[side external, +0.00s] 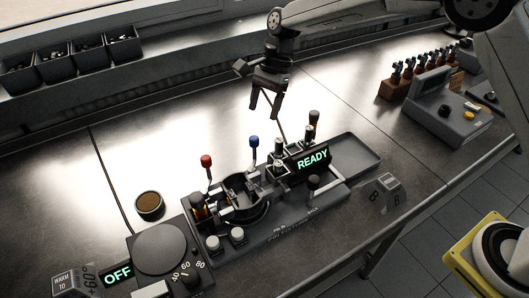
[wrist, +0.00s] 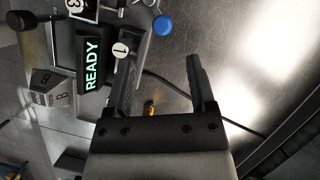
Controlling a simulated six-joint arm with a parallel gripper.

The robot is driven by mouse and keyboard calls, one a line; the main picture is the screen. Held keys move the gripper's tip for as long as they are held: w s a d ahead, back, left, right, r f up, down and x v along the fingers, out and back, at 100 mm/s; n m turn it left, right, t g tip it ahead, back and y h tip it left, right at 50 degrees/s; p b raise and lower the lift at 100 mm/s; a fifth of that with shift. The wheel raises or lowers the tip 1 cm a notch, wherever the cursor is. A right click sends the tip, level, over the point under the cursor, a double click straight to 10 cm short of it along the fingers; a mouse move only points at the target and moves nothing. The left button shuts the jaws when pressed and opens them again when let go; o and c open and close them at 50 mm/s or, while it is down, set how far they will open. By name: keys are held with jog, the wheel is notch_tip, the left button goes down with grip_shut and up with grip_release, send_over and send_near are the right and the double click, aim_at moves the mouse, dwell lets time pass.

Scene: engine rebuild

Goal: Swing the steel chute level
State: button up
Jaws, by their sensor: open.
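My gripper (side external: 264,108) is open and empty, held in the air above the bench behind the READY display (side external: 312,160). In the wrist view its two fingers (wrist: 160,75) stand apart, with the READY display (wrist: 91,66) to their left. A pale metal strip (side external: 328,193) lies at the front right of the fixture, beside a black knob (side external: 313,182); I cannot tell for certain whether it is the steel chute, nor its tilt. A small amber piece (wrist: 151,107) shows between the fingers in the wrist view.
The fixture carries a red-knobbed lever (side external: 206,160), a blue-knobbed lever (side external: 253,141) and several posts. A dial unit (side external: 165,250) stands at the left, beside a brown-filled cup (side external: 149,205). A grey control box (side external: 445,108) and tool rack stand at the right. Bare bench lies behind the fixture.

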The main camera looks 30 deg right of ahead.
aim_at(255, 137)
jog(key=shift+w+a, duration=0.1)
jog(key=shift+a, duration=0.15)
jog(key=shift+x, duration=3.85)
grip_shut()
